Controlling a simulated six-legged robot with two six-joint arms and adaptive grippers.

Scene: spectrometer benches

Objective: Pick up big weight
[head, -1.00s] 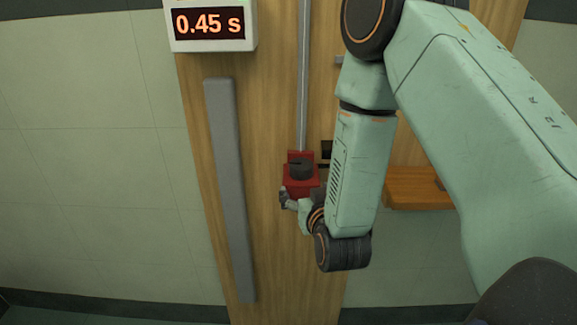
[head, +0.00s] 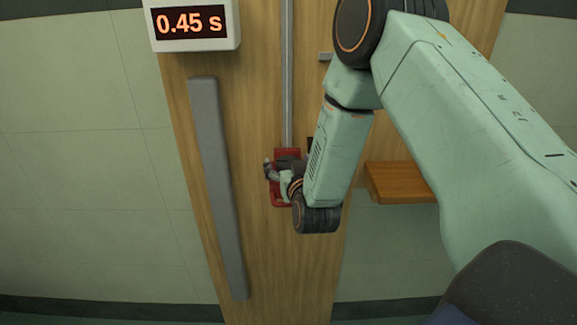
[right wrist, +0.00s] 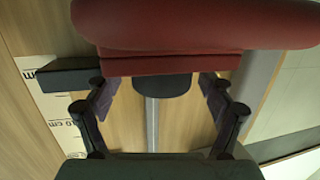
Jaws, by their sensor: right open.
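The big weight appears to be the dark rounded piece (right wrist: 162,86) against the red holder (right wrist: 200,62) in the right wrist view. In the head view the red holder (head: 287,153) sits at the lower end of a metal rail, and my gripper hides most of the weight. My right gripper (head: 272,170) is in front of the holder. In the right wrist view its open fingers (right wrist: 158,100) stand on either side of the dark piece, with gaps visible, and hold nothing. My left gripper is not in view.
The metal rail (head: 287,80) runs up a wooden board (head: 255,100). A grey strip (head: 218,190) lies left of it. A timer (head: 192,23) reads 0.45 s. A wooden ledge (head: 398,183) juts out at right. A dark block (right wrist: 70,77) is beside the fingers in the right wrist view.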

